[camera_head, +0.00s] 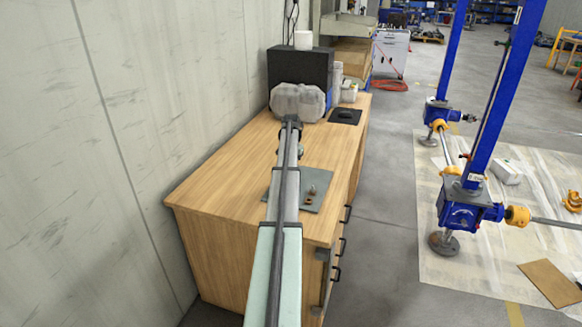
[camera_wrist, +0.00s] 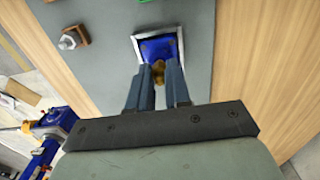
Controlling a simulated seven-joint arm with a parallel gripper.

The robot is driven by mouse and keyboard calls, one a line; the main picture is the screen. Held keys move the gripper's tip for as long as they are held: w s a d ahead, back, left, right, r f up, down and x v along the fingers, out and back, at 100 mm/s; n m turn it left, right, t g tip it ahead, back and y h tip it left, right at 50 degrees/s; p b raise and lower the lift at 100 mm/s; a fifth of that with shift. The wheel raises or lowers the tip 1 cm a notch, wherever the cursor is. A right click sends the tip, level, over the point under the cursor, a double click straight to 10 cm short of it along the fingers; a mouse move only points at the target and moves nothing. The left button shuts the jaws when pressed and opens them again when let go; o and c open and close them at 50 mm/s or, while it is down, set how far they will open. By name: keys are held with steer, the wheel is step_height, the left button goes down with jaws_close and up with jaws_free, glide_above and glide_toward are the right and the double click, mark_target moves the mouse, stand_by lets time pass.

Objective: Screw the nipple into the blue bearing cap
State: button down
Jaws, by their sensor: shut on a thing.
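The blue bearing cap (camera_wrist: 152,47) sits in a square silver-grey frame on a grey plate (camera_wrist: 105,65) in the wrist view. My gripper (camera_wrist: 160,74) is shut on a small brass-coloured nipple (camera_wrist: 158,66). The nipple is at the near edge of the cap as seen here. I cannot tell whether it touches the cap or is inside its hole. The plate also shows on the wooden bench in the head view (camera_head: 316,186). There, my arm hides the cap and the gripper's fingertips.
The wooden bench (camera_head: 220,165) stands against a wall. A black box (camera_head: 300,65) stands at its far end. Blue screw jacks (camera_head: 465,205) stand on the right.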

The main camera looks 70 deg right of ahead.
steer(key=shift+f, duration=0.4)
steer(key=m, duration=0.5)
steer(key=shift+m, duration=0.4)
steer(key=m, duration=0.5)
steer(key=shift+m, duration=0.4)
steer(key=m, duration=0.5)
steer(key=shift+m, duration=0.4)
steer(key=m, duration=0.6)
steer(key=shift+f+m, duration=0.1)
steer(key=shift+m, duration=0.2)
steer(key=c, duration=1.2)
jaws_free()
